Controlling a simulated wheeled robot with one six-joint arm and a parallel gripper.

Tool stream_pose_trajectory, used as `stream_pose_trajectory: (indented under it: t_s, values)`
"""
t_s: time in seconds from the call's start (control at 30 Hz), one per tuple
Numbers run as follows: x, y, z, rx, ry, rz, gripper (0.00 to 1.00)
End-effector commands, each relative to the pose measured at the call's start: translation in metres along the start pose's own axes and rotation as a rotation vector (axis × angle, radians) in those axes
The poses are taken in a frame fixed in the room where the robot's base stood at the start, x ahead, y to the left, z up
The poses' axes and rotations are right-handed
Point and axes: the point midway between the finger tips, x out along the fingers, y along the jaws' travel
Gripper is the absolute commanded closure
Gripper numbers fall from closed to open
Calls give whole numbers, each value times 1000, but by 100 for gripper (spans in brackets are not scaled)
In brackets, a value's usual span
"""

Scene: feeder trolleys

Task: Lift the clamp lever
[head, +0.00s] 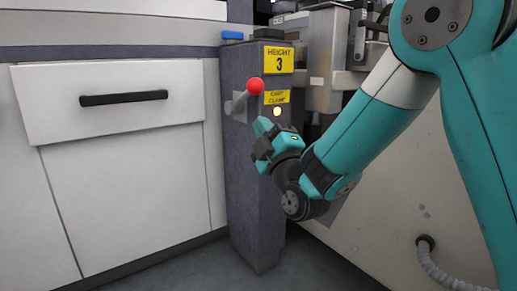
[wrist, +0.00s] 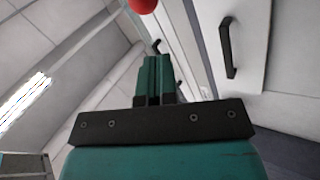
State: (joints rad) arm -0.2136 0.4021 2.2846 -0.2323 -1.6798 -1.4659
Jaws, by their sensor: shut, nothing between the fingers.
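The clamp lever is a grey arm (head: 237,103) with a red ball knob (head: 256,86), on the upper part of a dark grey post (head: 250,180). The lever slants up to the right toward its knob. The red knob also shows at the top edge of the wrist view (wrist: 143,4). My gripper (head: 262,126) is below the knob and slightly to its right, apart from it in the head view. Its fingers (wrist: 153,62) are together with nothing between them. My gripper hides part of the post behind it.
A yellow "HEIGHT 3" label (head: 279,60) and a smaller yellow clamp label (head: 277,97) are on the post, with a lit round lamp (head: 277,112) below. White cabinets with a black drawer handle (head: 123,98) stand left. Metal machinery (head: 326,60) stands behind, right of the post.

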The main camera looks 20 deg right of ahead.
Motion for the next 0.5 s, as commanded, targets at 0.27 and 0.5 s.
stream_pose_trajectory:
  t_s: [0.27,0.5]
  values:
    - [-44,-36,31,-217,-11,246,100]
    - [-34,-26,30,-246,-15,280,100]
